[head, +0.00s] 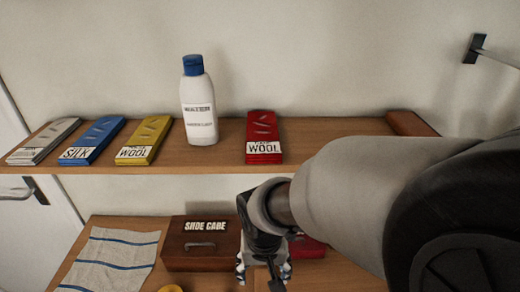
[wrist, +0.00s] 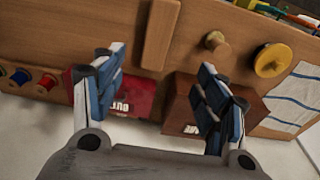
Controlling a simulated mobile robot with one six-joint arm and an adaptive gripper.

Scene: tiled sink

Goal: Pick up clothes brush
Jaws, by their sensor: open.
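A long, plain wooden piece (wrist: 160,35), which may be the clothes brush, lies on the lower shelf in the wrist view; its bristles do not show. My gripper (wrist: 161,62) is open, with its two blue-padded fingers apart on either side of the near part of this piece in the picture. Nothing shows between the pads, and I cannot tell the height above the piece. In the head view my gripper (head: 264,270) points down at the lower shelf, and my arm hides much of the shelf there.
A brown shoe care box (head: 202,243) and a red box (wrist: 130,97) stand by my fingers. A striped cloth (head: 110,260), a yellow round item (wrist: 271,60), a wooden knob (wrist: 216,43) and spools (wrist: 20,76) are near. The upper shelf (head: 340,126) holds a bottle (head: 198,105) and wool packs.

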